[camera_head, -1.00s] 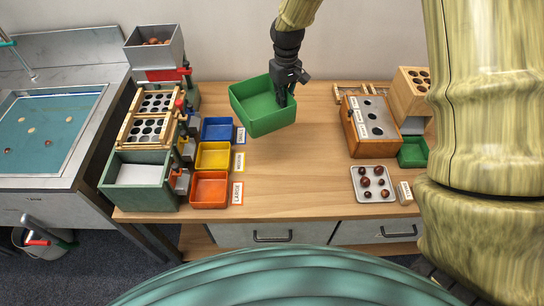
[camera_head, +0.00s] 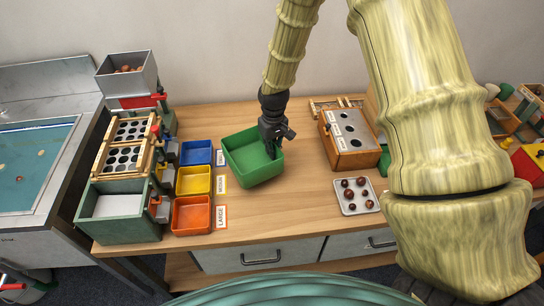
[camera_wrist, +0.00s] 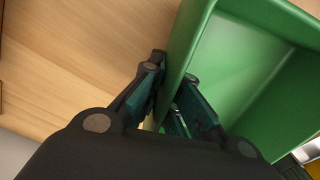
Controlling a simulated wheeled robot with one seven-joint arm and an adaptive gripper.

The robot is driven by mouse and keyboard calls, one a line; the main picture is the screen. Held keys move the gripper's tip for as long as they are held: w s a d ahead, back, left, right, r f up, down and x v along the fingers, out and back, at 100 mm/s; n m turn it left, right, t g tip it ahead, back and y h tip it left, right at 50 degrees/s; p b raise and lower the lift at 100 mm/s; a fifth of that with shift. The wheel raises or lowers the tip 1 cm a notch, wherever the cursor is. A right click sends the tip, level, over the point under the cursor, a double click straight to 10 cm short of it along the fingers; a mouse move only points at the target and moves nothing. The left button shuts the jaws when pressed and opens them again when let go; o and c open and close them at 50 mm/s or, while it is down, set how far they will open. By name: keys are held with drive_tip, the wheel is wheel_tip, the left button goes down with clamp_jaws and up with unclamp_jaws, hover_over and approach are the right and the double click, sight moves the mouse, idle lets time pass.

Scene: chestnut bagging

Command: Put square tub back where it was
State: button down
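The green square tub (camera_head: 240,165) is empty and roughly level over the wooden table, right of the small coloured trays. My gripper (camera_head: 272,148) is at the tub's right side, shut on its wall. In the wrist view, my gripper's fingers (camera_wrist: 168,98) straddle the wall of the green tub (camera_wrist: 255,70), one finger outside and the others inside. The tub is low over the table or touching it; I cannot tell which.
Blue (camera_head: 197,153), yellow (camera_head: 193,181) and orange (camera_head: 191,215) trays with size labels stand at left beside the sorting rack (camera_head: 128,145). A tray of chestnuts (camera_head: 343,203) and a wooden box with holes (camera_head: 348,138) stand at right. The table's front middle is clear.

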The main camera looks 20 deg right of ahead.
drive_tip(key=shift+f+p, duration=0.3)
drive_tip(key=shift+f, duration=1.6)
drive_tip(key=c, duration=1.6)
unclamp_jaws()
drive_tip(key=shift+c, duration=0.2)
drive_tip(key=shift+r, duration=0.1)
drive_tip(key=shift+d+r+b, duration=0.15)
drive_tip(key=shift+r+b, duration=0.9)
drive_tip(key=shift+r, duration=4.9)
